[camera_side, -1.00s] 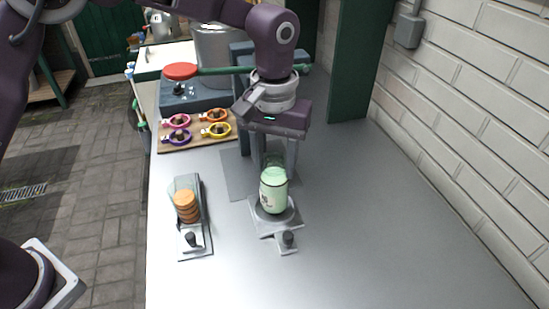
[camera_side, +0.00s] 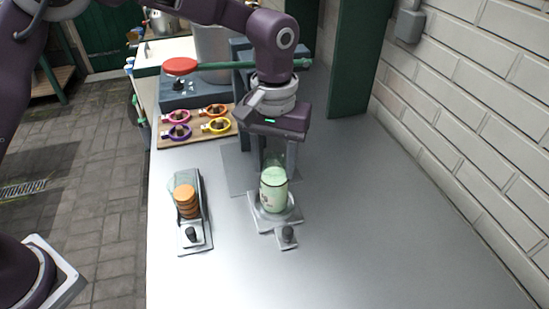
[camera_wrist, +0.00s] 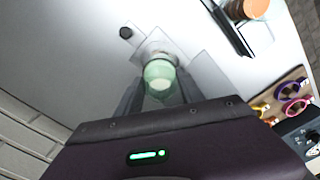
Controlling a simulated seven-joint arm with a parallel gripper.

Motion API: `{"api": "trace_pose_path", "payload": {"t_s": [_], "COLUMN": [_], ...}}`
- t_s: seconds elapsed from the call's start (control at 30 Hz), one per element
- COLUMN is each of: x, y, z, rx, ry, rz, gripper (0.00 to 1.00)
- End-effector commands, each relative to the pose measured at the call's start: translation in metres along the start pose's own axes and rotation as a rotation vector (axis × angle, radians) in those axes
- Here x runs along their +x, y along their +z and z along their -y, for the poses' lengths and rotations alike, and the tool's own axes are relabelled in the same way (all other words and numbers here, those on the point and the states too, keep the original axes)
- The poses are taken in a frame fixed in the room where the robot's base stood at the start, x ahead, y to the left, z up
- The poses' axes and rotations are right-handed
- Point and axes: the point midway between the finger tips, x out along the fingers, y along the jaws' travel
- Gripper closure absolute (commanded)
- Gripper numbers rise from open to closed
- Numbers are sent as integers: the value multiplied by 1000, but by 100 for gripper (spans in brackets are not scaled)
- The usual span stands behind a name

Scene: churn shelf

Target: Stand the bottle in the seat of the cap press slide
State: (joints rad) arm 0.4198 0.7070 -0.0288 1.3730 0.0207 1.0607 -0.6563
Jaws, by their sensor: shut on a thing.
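The bottle (camera_side: 273,192) is clear glass with pale green contents, and it stands upright at the seat of the cap press slide (camera_side: 287,236). The slide is a grey plate with a round seat and a dark knob at its near end. My gripper (camera_side: 272,160) points down from behind and is shut on the bottle. In the wrist view the bottle (camera_wrist: 160,74) sits between my two fingers, with the slide (camera_wrist: 150,47) beyond it. The bottle hides most of the seat, so I cannot tell whether its base fully rests there.
A rack with a stack of orange caps (camera_side: 186,200) stands to the left. Behind it, a wooden board (camera_side: 168,142) carries several coloured rings. The press (camera_side: 185,90) has a long green lever with a red knob (camera_side: 180,66). The counter (camera_side: 380,230) is clear on the right.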

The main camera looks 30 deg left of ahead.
Motion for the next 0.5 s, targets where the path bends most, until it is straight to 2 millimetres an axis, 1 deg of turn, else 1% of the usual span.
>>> {"api": "trace_pose_path", "payload": {"t_s": [0.27,0.3,0.4,0.5], "x": [-1,-1,0,0], "y": [0,0,0,0], "z": [0,0,0,0], "rx": [0,0,0,0], "ry": [1,1,1,0], "rz": [-1,-1,-1,0], "gripper": [100,48,30,30]}}
